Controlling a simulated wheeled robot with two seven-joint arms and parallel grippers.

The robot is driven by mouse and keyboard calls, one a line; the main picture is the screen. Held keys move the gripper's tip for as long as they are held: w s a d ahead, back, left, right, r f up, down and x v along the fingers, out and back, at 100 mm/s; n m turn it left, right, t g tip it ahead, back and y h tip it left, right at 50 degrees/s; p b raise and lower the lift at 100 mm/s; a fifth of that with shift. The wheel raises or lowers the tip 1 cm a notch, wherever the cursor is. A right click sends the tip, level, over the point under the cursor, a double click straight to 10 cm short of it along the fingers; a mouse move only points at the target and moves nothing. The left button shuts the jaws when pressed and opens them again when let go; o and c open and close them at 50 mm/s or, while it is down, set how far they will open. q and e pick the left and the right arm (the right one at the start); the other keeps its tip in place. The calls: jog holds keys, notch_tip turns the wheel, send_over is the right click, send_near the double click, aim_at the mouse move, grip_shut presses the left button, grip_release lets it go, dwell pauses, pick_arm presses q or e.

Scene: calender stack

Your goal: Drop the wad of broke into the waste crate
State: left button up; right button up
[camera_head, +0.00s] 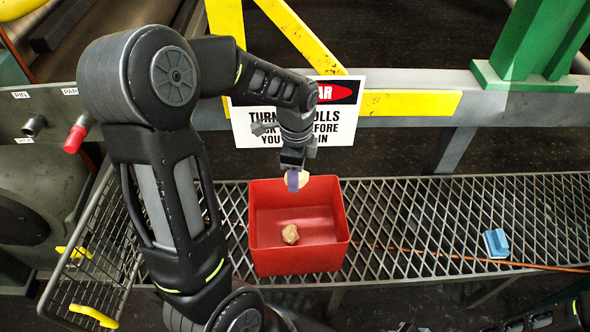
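The red waste crate (333,258) stands open on the grated walkway, near the middle of the view. A tan crumpled wad (290,234) lies on its floor, left of centre. My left gripper (298,181) points down over the crate's back rim. A pale cream lump (304,178) that looks like a wad of broke shows between its fingers, partly hidden by the purple-blue finger. The gripper appears shut on it, above the crate.
A blue block (496,243) lies on the grating (420,215) at the right, near an orange cable. A warning sign (330,125) and a grey rail stand behind the crate. A wire basket (95,270) is at the left, by a red-tipped pin (76,136).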

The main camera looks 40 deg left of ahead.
pick_arm(q)
notch_tip(320, 180, down, 6)
jog(key=b, duration=0.5)
jog(key=o, duration=1.4)
notch_tip(320, 180, up, 8)
jog(key=shift+f, duration=0.1)
dwell(0.5)
